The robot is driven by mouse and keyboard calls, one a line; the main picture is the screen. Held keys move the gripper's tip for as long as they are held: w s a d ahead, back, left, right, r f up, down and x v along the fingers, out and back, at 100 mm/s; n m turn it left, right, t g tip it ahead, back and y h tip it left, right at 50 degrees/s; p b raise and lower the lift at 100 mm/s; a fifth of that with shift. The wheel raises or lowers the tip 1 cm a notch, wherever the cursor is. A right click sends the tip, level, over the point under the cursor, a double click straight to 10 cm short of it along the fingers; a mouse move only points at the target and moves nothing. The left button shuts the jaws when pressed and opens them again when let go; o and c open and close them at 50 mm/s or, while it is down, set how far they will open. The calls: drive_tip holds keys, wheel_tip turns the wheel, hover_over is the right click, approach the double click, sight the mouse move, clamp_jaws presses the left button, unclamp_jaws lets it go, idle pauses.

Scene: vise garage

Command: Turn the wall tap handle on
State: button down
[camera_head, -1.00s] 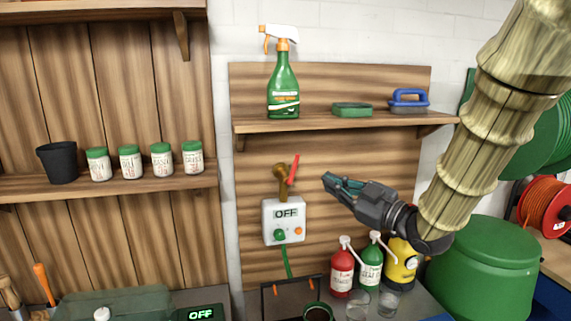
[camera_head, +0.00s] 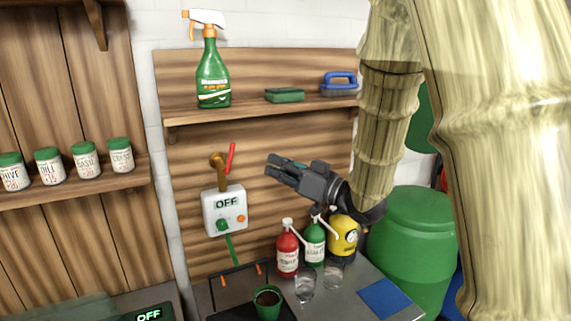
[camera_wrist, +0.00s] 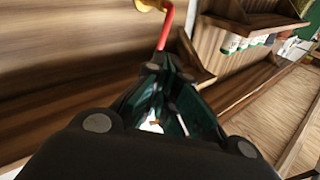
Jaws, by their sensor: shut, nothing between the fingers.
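The wall tap (camera_head: 217,163) is brass-coloured and sits on the wooden back panel, above a white box reading OFF. Its red handle (camera_head: 231,158) stands up, tilted a little to the right. In the wrist view the red handle (camera_wrist: 165,28) shows at the top, just beyond my fingertips. My gripper (camera_head: 271,167) is to the right of the handle, pointing left toward it, with a gap between them in the head view. Its fingers are shut and empty. In the wrist view the fingers (camera_wrist: 163,75) come together below the handle's end.
The white box (camera_head: 225,209) has a green knob and an orange button. A shelf (camera_head: 240,116) above holds a spray bottle, a green sponge and a blue-handled brush. Red, green and yellow bottles (camera_head: 287,250) stand below my gripper. The panel between tap and gripper is clear.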

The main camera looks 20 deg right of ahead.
sight(232, 149)
drive_tip(key=p+x, duration=0.3)
drive_tip(key=x, duration=0.7)
drive_tip(key=shift+w+p, duration=0.2)
drive_tip(key=shift+p, duration=0.2)
drive_tip(key=shift+a, duration=0.1)
drive_tip(key=shift+w+a+r+n+g, duration=0.15)
drive_tip(key=shift+a+n+g, duration=0.05)
drive_tip(key=shift+a+n, duration=0.15)
drive_tip(key=shift+w+a+r+n+g, duration=0.1)
drive_tip(key=shift+a+r+n+g, duration=0.1)
drive_tip(key=shift+a+n, duration=0.1)
drive_tip(key=shift+d+f, duration=0.1)
drive_tip(key=shift+d, duration=0.05)
